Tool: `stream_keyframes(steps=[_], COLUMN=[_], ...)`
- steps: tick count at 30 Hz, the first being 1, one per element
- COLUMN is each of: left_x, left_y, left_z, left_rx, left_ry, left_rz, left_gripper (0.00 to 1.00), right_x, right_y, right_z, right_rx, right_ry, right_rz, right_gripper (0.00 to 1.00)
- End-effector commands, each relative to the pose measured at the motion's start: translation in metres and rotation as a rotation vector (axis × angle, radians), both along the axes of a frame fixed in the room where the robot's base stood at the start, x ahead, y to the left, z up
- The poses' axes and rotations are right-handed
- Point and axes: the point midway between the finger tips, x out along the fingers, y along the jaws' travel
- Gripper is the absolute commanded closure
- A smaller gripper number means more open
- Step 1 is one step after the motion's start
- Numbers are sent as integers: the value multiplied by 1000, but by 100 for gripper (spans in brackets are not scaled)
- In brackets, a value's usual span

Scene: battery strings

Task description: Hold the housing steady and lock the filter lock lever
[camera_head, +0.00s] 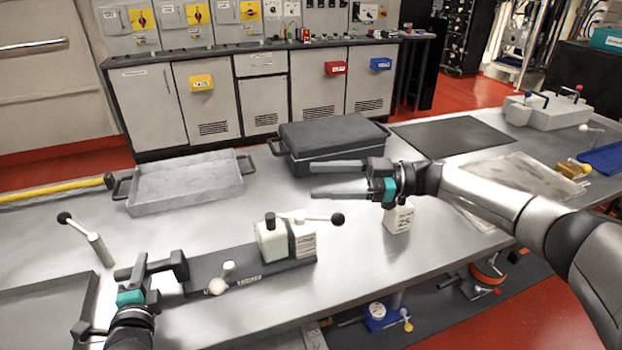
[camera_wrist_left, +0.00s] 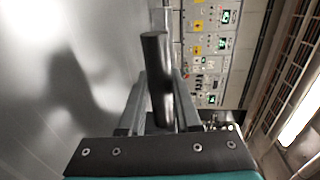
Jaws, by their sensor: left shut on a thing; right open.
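The housing is a cream block (camera_head: 273,241) on a long dark grey base (camera_head: 245,272) at the table's middle. Its lever (camera_head: 310,217) lies roughly level on top, with a black ball knob at its right end. My left gripper (camera_head: 160,263) is near the base's left end. In the left wrist view, a dark metallic cylinder (camera_wrist_left: 157,75) stands between its fingers; I cannot tell whether it belongs to the housing. My right gripper (camera_head: 313,180) is open and empty, its fingers pointing left, behind and above the lever.
A grey tray (camera_head: 185,205) and a black case (camera_head: 333,133) stand behind. A grey post with a black-knobbed rod (camera_head: 100,248) stands left of my left gripper. A white labelled block (camera_head: 397,219) stands right of the housing. The table (camera_head: 370,265) is clear in front of that block.

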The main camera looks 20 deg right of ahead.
Motion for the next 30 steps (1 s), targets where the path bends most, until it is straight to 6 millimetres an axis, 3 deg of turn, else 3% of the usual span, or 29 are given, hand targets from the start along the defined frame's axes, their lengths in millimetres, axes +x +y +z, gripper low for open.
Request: stream_keyframes(steps=[1,5,11,23,30], left_x=[-3,-3,-3,-3,-3], left_y=[2,2,2,2,2], left_z=[-11,-11,-11,-11,-11], left_rx=[2,2,2,3,3], left_ry=[25,25,25,25,25], left_rz=[6,6,6,6,6], left_gripper=[100,100,100,100,100], right_x=[0,0,-3,-34,-56], right_y=[0,0,3,28,31], right_z=[0,0,-5,-42,-59], right_rx=[0,0,3,4,-39], right_ry=[0,0,-14,-228,-375], right_rz=[0,0,-3,-95,-196], right_gripper=[31,31,53,98,100])
